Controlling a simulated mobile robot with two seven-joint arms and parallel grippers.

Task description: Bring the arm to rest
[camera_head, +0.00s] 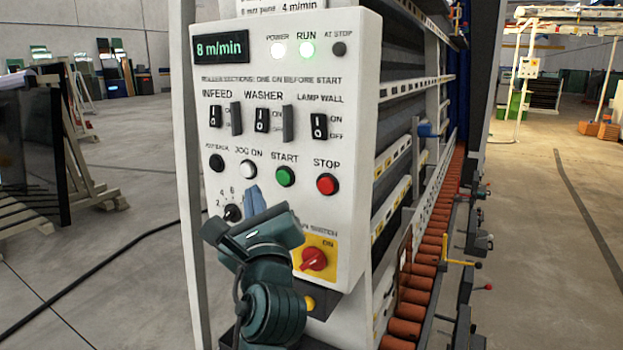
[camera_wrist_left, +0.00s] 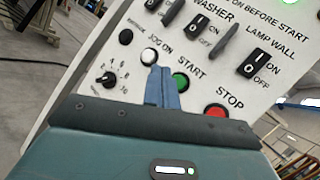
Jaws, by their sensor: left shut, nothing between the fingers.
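My left gripper (camera_head: 254,198) is in front of the lower part of the white control panel (camera_head: 350,140) in the head view. Its blue fingers are shut with nothing between them and point up toward the panel's button row. In the left wrist view the shut fingers (camera_wrist_left: 165,90) overlap the panel between the white jog button (camera_wrist_left: 149,56) and the green start button (camera_wrist_left: 180,82). I cannot tell whether they touch the panel. My left arm covers part of the panel's lower left. My right gripper is not in view.
The display (camera_head: 220,48) reads 8 m/min, and the POWER and RUN lamps are lit. A red stop button (camera_head: 327,184) and a red rotary switch (camera_head: 314,259) sit low on the panel. Orange rollers (camera_head: 418,285) run along the right. Open floor (camera_head: 125,255) lies left.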

